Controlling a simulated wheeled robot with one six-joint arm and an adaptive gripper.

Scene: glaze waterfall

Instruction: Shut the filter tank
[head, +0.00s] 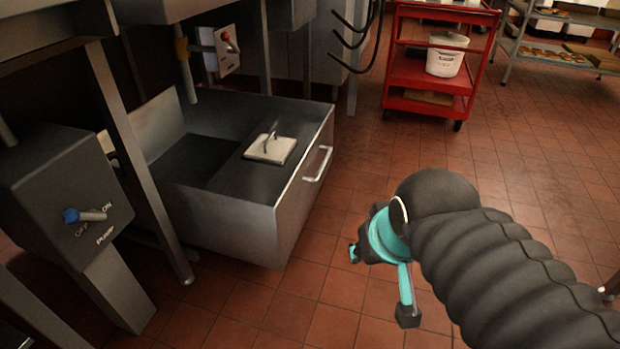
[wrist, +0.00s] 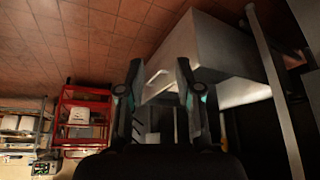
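The filter tank (head: 262,225) is a grey metal box with an open top. It stands pulled out on the floor from under the fryer cabinet. Its front face has a bar handle (head: 318,164). A pale square plate with a small upright handle (head: 269,149) lies inside. My gripper (head: 381,284) is open and empty, over the floor to the right of the tank's front and apart from it. In the wrist view the tank (wrist: 222,42) is ahead and to the right. Its handle appears between my two spread fingers (wrist: 158,75).
A pump box (head: 65,200) with a blue-ended switch and metal cabinet legs stand at left. A red cart (head: 415,70) holding a white bucket (head: 446,56) stands at the back. A metal rack (head: 560,50) is at far right.

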